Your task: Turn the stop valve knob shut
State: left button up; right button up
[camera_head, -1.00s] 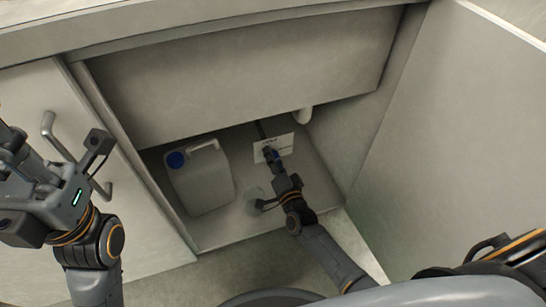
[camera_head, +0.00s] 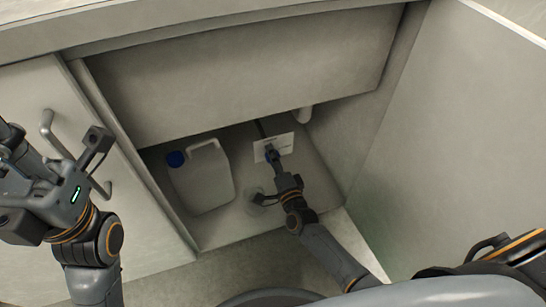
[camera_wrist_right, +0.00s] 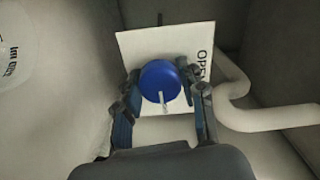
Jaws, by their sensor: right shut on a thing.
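The blue round stop valve knob (camera_wrist_right: 160,81) sits in front of a white plate (camera_wrist_right: 138,44) marked "OPEN" in the right wrist view. A small pale pin sticks out from the knob's front. My right gripper (camera_wrist_right: 162,98) has a finger on each side of the knob and is shut on it. In the head view my right gripper (camera_head: 272,156) reaches into the cabinet in front of the white plate (camera_head: 284,142), and hides most of the knob. My left gripper (camera_head: 92,165) is outside the cabinet at the left; its finger opening is unclear.
A white jug (camera_head: 205,180) with a blue cap stands left of my right arm in the cabinet. A pale curved pipe (camera_wrist_right: 245,110) runs right of the knob. A cabinet door with a handle (camera_head: 52,135) is at the left, near my left gripper.

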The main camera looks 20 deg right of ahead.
jog(key=o, duration=1.2)
jog(key=shift+s, duration=0.1)
jog(key=s, duration=1.1)
jog(key=shift+s+d, duration=0.2)
jog(key=shift+s, duration=0.2)
